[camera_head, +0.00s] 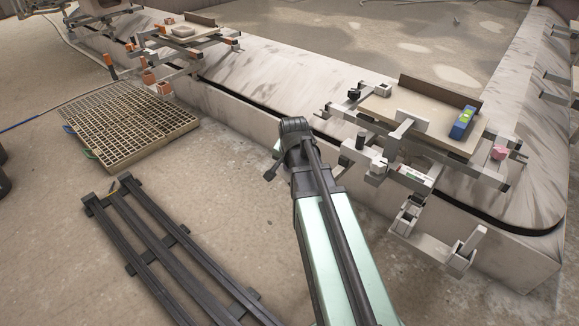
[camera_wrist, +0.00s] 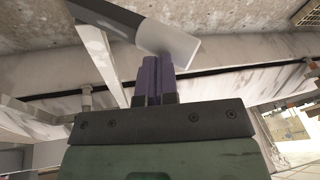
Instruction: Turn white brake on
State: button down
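The white frame with a lever-like foot (camera_head: 455,255), which looks like the white brake, hangs from the front of the right-hand carousel station in the head view. In the wrist view, a grey bar with a pale flat end (camera_wrist: 180,45) lies right at the tips of my gripper (camera_wrist: 156,62); I cannot tell whether they touch. The purple fingers are close together and look shut, with nothing visible held between them. My gripper is not visible in the head view. The brake's state cannot be read.
A carousel kerb (camera_head: 250,120) runs behind. A floor grate (camera_head: 130,122) and dark rails (camera_head: 175,245) lie left.

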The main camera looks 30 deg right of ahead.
jog(key=shift+d, duration=0.1)
jog(key=r+p, duration=0.1)
jog(key=s+d+r+p, duration=0.1)
jog(key=s+r+p, duration=0.1)
jog(key=r+p, duration=0.1)
jog(key=shift+d, duration=0.3)
jog(key=p+v, duration=0.8)
jog(key=v, duration=0.1)
jog(key=shift+w+a+p, duration=0.25)
jog(key=shift+w+p, duration=0.1)
jog(key=shift+p, duration=0.05)
